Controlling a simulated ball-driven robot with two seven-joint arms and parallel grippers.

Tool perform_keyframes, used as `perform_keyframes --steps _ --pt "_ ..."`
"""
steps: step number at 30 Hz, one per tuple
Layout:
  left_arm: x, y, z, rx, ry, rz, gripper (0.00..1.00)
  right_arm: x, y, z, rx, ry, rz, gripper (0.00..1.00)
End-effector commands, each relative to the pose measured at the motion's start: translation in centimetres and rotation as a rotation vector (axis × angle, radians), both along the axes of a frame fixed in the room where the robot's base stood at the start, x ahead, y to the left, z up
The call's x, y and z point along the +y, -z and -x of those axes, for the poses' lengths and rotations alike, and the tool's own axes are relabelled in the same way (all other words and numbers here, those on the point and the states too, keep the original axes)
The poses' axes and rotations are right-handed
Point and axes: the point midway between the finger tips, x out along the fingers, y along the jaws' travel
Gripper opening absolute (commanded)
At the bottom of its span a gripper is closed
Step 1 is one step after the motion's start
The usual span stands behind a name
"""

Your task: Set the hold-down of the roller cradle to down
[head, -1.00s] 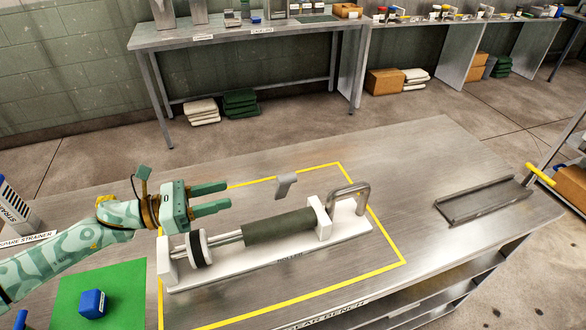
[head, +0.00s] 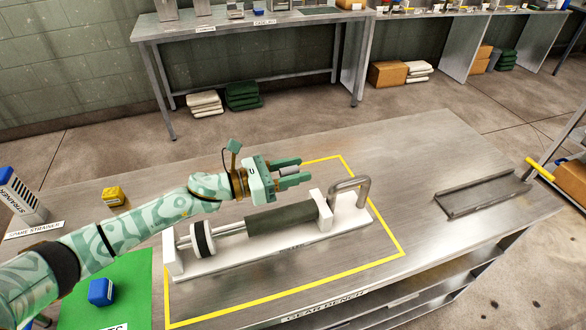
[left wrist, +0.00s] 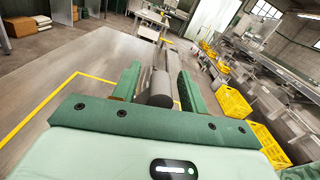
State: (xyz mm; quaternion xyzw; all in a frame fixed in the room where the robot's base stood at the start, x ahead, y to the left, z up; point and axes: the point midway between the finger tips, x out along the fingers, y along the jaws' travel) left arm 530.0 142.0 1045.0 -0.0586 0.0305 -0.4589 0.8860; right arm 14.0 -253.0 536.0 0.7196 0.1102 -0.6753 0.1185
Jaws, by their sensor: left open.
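The roller cradle (head: 240,257) is a white base on the bench with a dark grey-green roller (head: 282,217), a black-and-white disc on its rod and a bent metal loop (head: 350,188) at its right end. A grey lever-like piece (head: 288,169), likely the hold-down, stands up behind the roller, mostly hidden by my left gripper (head: 306,169). My left gripper is open, its fingers on either side of that piece. The left wrist view shows the grey piece (left wrist: 158,90) between the fingers; I cannot tell if they touch it. My right gripper is not in view.
A yellow line frames the cradle on the bench (head: 430,150). A shallow metal tray (head: 482,193) lies to the right. A blue block (head: 102,291) sits on a green mat (head: 130,275) at front left, a yellow block (head: 115,196) behind it. A strainer box (head: 22,200) stands far left.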

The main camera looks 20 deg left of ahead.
Motion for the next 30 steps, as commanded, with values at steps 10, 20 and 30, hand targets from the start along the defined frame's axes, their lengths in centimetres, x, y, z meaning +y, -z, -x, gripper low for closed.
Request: perform_keyframes --steps 10,20,30 --pt "0.0 0.0 0.0 0.0 0.0 0.0 0.07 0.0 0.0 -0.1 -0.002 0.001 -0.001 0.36" --pt "-0.1 0.3 0.2 -0.014 0.0 -0.01 0.0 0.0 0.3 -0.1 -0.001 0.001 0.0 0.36" --pt "-1.5 2.0 2.1 -0.159 0.002 -0.113 0.0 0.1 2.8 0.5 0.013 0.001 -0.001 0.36"
